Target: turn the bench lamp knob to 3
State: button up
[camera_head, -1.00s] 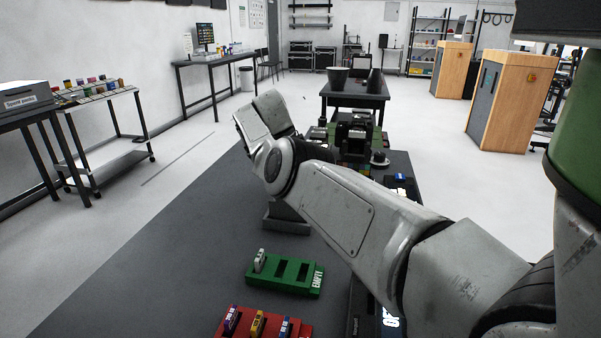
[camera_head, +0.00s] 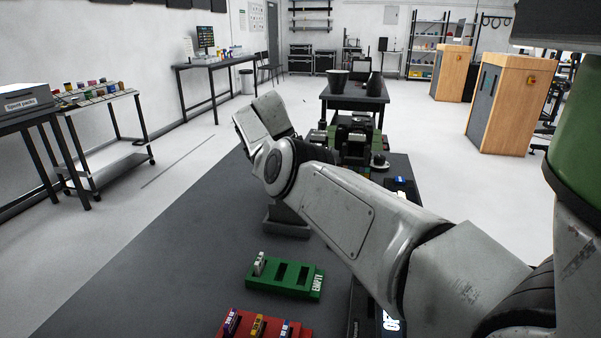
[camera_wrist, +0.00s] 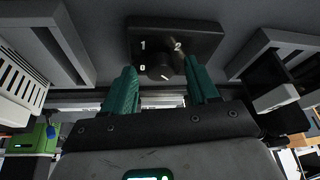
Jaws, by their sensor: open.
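In the wrist view, the bench lamp knob (camera_wrist: 158,66) is a dark round knob on a black square plate (camera_wrist: 195,27). White marks 0, 1 and 2 show around it; the place where a 3 would be is hidden by the right finger. A small pale mark shows on the knob's near side, but I cannot tell surely where the knob points. My gripper (camera_wrist: 161,69) is open, with one teal finger on each side of the knob. I cannot tell whether the fingers touch it. In the head view my arm hides the knob and fingers.
In the head view, a green rack (camera_head: 284,279) marked EMPTY and a red rack (camera_head: 262,325) with several coloured pieces lie on the dark bench (camera_head: 165,265). Dark equipment (camera_head: 355,140) stands at the bench's far end. Grey blocks (camera_wrist: 40,35) flank the plate in the wrist view.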

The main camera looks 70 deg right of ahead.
jog(key=v, duration=0.7)
jog(key=shift+p, duration=0.35)
